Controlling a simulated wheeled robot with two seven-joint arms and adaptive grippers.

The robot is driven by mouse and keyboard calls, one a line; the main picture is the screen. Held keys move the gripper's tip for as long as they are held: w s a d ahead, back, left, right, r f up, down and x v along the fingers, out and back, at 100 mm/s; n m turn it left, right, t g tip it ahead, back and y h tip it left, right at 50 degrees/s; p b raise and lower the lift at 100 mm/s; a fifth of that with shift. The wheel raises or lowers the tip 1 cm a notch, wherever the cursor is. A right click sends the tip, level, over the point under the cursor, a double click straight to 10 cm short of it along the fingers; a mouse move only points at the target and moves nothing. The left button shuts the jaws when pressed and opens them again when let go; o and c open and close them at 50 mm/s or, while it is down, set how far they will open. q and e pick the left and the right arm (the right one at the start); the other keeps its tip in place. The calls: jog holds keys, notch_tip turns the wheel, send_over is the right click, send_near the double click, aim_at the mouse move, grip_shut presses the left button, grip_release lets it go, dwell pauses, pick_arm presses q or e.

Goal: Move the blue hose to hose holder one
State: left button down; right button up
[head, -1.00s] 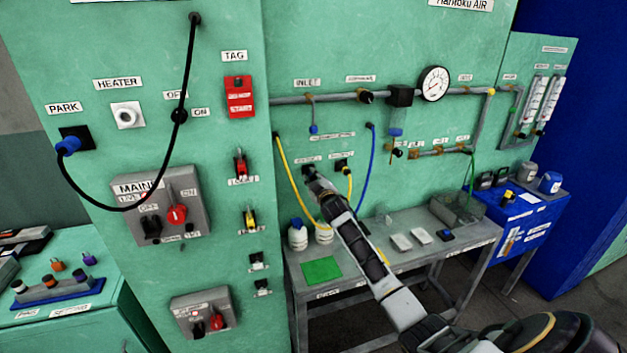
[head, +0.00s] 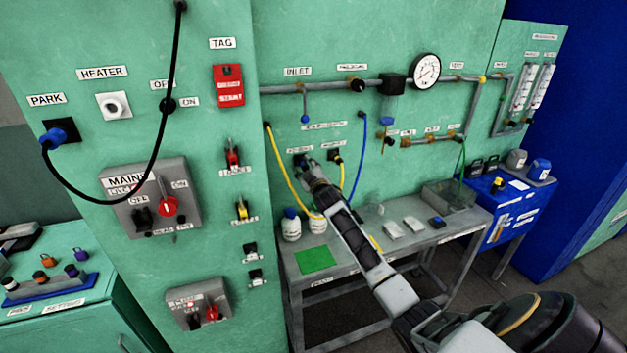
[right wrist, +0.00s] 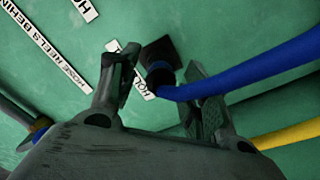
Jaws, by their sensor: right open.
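The blue hose (head: 363,150) hangs from the green wall panel and loops down behind my right arm. In the right wrist view the blue hose (right wrist: 250,72) comes in from the right, and its dark end meets a black square holder (right wrist: 160,52) on the wall. A white label beside it starts with "HOL"; the rest is hidden. My right gripper (right wrist: 158,62) is open, with one finger on each side of the hose end. In the head view the right gripper (head: 312,172) is at the left one of two wall holders. My left gripper is not in view.
A yellow hose (head: 283,172) hangs close by and loops up to the right wall holder (head: 334,155). Below stands a grey table (head: 345,258) with white bottles, a green mat (head: 316,259) and small boxes. Pipes and a gauge (head: 425,70) run above.

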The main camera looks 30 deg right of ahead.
jog(key=v, duration=1.1)
jog(key=shift+s, duration=0.25)
dwell(0.3)
jog(key=shift+a, duration=0.1)
dwell(0.8)
jog(key=s+a+f+m+g+y, duration=0.25)
jog(key=s+a+f+g, duration=0.55)
jog(key=s+a+f, duration=0.6)
jog(key=s+a+f+m+g+y, duration=0.1)
jog(key=s+a+f+g, duration=0.25)
jog(key=s, duration=0.65)
jog(key=s+a+f+m+g+y, duration=0.1)
jog(key=s+a+f+g, duration=0.3)
jog(key=s, duration=0.7)
notch_tip(320, 180, down, 33)
jog(key=s, duration=0.3)
jog(key=s+d+f, duration=0.1)
jog(key=s+f, duration=0.9)
jog(key=s+d+f+g, duration=0.1)
jog(key=s+d+f, duration=0.1)
jog(key=s+f, duration=0.7)
jog(key=shift+s+d+f+b, duration=0.25)
jog(key=shift+s+f+b, duration=0.2)
jog(key=shift+s, duration=0.8)
